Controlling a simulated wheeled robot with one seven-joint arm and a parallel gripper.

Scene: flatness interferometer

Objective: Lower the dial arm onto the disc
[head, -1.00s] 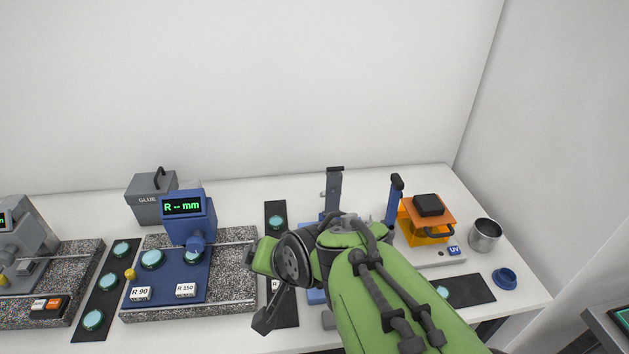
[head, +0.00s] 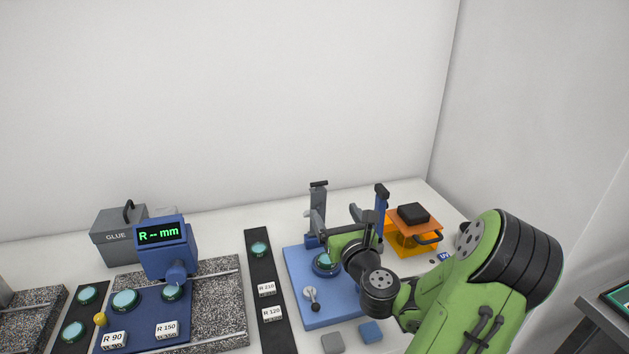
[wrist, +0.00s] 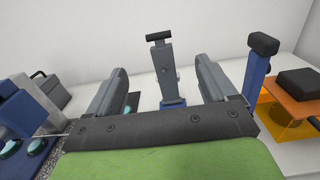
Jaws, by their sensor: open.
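The blue base plate (head: 297,263) carries a teal disc (head: 326,259) in a round blue seat. At its back stands a grey upright arm (head: 318,207) with a black crossbar on top; the wrist view shows it (wrist: 164,66) upright on a blue foot. A blue upright (head: 381,212) with a black knob stands to its right, also in the wrist view (wrist: 256,75). I cannot tell for certain which is the dial arm; the grey one seems likelier. My gripper (head: 340,220) is open and empty, above the plate. In the wrist view, the grey arm shows between the fingers, beyond them.
An orange UV box (head: 412,240) with a black top stands right of the plate. A small lever (head: 312,298) is on the plate's front. A black strip (head: 262,275) and the blue R-display instrument (head: 163,250) stand to the left.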

